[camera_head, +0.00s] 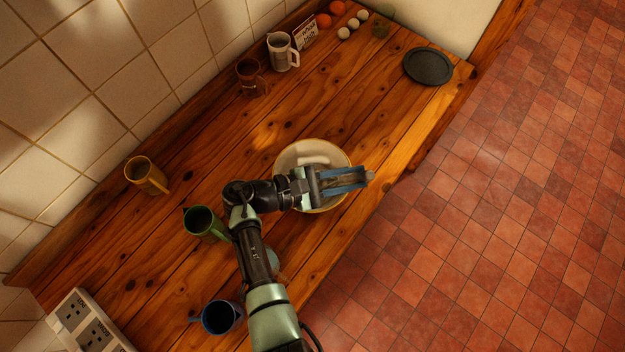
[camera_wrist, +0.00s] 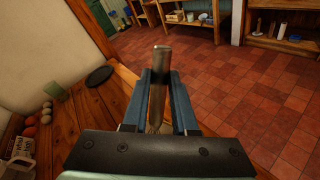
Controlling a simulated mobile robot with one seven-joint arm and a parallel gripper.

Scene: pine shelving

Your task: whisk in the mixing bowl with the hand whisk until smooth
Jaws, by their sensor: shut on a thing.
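The cream mixing bowl (camera_head: 296,155) sits on the wooden counter near its right edge, in the head view. My gripper (camera_head: 350,180) is over the bowl, its blue fingers pointing right and hiding part of it. The gripper is shut on the hand whisk (camera_wrist: 160,85), whose brown handle stands between the two fingers in the wrist view. A small end of the whisk shows past the fingertips in the head view (camera_head: 369,175). Some wires show low between the fingers in the wrist view. The whisk's lower end and the bowl's contents are mostly hidden.
On the wooden counter (camera_head: 340,100) stand a yellow mug (camera_head: 146,174), a green pitcher (camera_head: 203,223) near my arm, a blue mug (camera_head: 220,316), a brown mug (camera_head: 249,78) and a cream jug (camera_head: 282,54). A black plate (camera_head: 427,67) lies at the far end.

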